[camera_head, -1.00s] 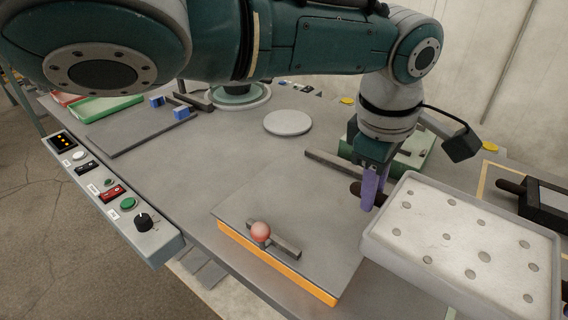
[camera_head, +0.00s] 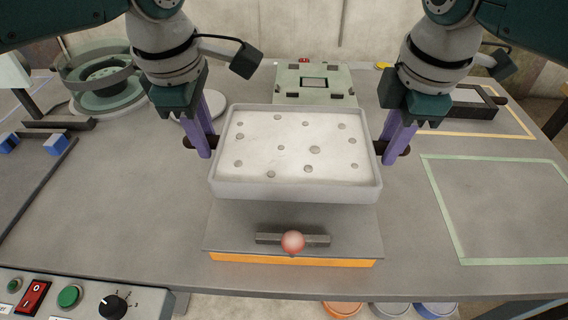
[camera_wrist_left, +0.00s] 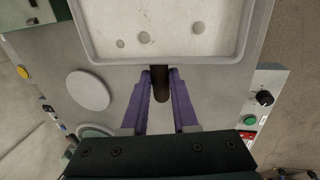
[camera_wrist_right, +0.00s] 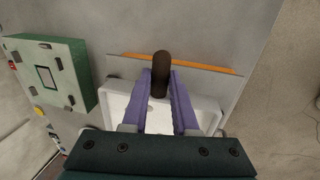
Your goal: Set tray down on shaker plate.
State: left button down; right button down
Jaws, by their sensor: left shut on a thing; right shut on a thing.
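The pale grey tray (camera_head: 296,190) has a light inside with several round grey spots. It is held up level over the back part of the grey shaker plate (camera_head: 225,225), which has an orange front edge. A gap between tray and plate is hard to judge. My left gripper (camera_head: 200,143) is shut on the tray's dark left handle, also seen in the left wrist view (camera_wrist_left: 161,90). My right gripper (camera_head: 395,146) is shut on the dark right handle, also seen in the right wrist view (camera_wrist_right: 161,65). The tray hides the plate's back.
A dark bar (camera_head: 318,240) with a red ball knob (camera_head: 292,242) lies on the plate's front part. A pale green box (camera_head: 290,92) stands behind the tray. A switch panel (camera_head: 140,300) is at front left. A green-taped area (camera_head: 500,205) at right is empty.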

jog(key=shift+d, duration=0.15)
pick_arm(q)
jog(key=shift+f, duration=0.1)
pick_arm(e)
jog(key=shift+f, duration=0.15)
